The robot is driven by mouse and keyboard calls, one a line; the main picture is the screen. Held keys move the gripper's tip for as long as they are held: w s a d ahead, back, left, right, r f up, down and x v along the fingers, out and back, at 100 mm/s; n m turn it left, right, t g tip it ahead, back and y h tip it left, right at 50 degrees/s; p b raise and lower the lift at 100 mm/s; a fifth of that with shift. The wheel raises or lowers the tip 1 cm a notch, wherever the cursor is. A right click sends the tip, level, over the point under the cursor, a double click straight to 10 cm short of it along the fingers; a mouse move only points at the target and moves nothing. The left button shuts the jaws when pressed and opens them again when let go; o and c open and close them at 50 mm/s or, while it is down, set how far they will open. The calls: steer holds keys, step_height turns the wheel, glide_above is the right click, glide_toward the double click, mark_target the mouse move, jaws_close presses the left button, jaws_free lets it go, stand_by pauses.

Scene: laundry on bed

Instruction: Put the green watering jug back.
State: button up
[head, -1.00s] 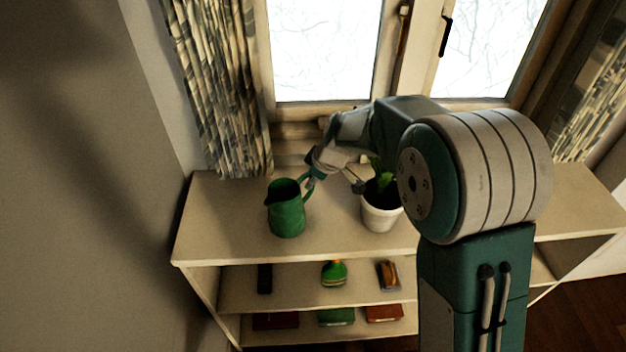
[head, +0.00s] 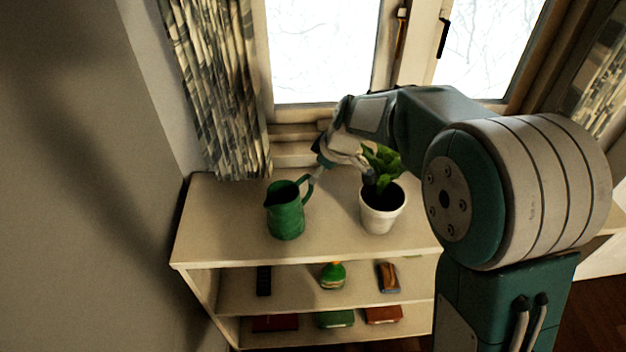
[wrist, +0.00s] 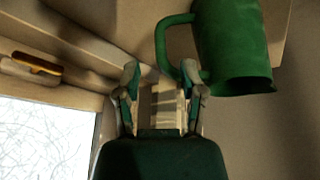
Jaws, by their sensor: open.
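The green watering jug (head: 286,212) stands upright on the left part of the shelf's top board, its handle facing right. My gripper (head: 320,170) is open and empty, just right of the jug's handle and above the board. In the wrist view the jug (wrist: 235,45) is at the upper right, and its handle is beside the right finger of my gripper (wrist: 160,85). The handle is not between the fingers. Whether the right finger touches it, I cannot tell.
A white pot with a green plant (head: 381,212) stands right of my gripper, close to my arm. The shelf unit's top board (head: 225,225) is otherwise clear around the jug. Lower shelves hold a green bottle (head: 333,275) and several small things. A window and curtain (head: 215,90) are behind.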

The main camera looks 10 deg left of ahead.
steer(key=v, duration=0.6)
steer(key=shift+r, duration=0.3)
steer(key=shift+d, duration=0.2)
steer(key=s+d+r+m+t+h, duration=0.2)
steer(key=s+d+r+m, duration=0.45)
steer(key=s+d, duration=0.5)
steer(key=s+d+f+m+t+h, duration=0.1)
steer(key=s+d+m, duration=0.6)
steer(key=s, duration=0.7)
steer(key=shift+d+f+t+h, duration=0.3)
steer(key=shift+d+h, duration=0.3)
steer(key=shift+d, duration=0.6)
steer(key=shift+m, duration=0.25)
